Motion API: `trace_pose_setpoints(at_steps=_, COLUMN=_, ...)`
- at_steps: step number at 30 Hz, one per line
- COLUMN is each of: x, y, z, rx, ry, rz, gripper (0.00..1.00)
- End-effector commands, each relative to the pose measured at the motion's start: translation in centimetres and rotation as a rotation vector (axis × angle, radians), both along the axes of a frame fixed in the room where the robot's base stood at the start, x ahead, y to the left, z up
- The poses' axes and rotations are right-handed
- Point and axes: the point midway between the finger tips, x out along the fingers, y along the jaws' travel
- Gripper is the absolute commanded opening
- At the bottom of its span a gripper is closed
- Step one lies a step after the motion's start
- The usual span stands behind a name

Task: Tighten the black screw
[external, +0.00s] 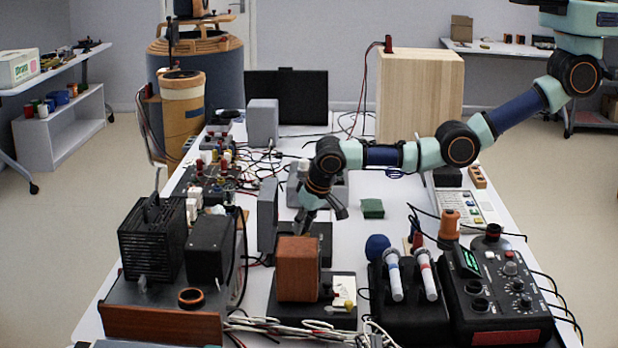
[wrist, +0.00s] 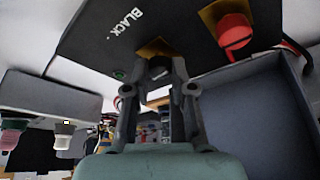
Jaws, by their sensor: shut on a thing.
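In the wrist view, a black panel (wrist: 88,48) bears the white word "BLACK". The black screw (wrist: 159,71) stands on this panel against a gold plate, mostly hidden between the fingers. My gripper (wrist: 161,78) is shut on the black screw. A red screw (wrist: 236,33) sits on another gold plate to the right, apart from my fingers. In the external view my gripper (external: 325,211) points down over the middle of the table, behind a brown wooden block. The screw cannot be made out there.
The brown block (external: 298,268) stands just in front of my gripper. A small green block (external: 372,208) lies to its right. Black devices and loose cables crowd the left and front right. Bare white table (external: 385,232) shows right of my gripper.

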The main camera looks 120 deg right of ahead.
Motion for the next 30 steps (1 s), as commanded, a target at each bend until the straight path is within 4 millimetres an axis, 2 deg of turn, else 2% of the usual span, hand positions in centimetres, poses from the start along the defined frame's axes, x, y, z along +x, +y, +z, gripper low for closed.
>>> trace_pose_setpoints(at_steps=9, x=0.05, y=0.03, z=-0.17, rx=0.001, ry=-0.001, rz=-0.118, gripper=0.0)
trace_pose_setpoints(at_steps=25, x=0.01, y=0.05, z=-0.08, rx=0.002, ry=0.001, rz=-0.14, gripper=0.0)
trace_pose_setpoints(at_steps=26, x=0.02, y=0.04, z=-0.08, rx=0.002, ry=0.0, rz=-0.139, gripper=0.27)
trace_pose_setpoints(at_steps=30, x=0.03, y=0.04, z=-0.07, rx=0.002, ry=0.001, rz=-0.139, gripper=0.49)
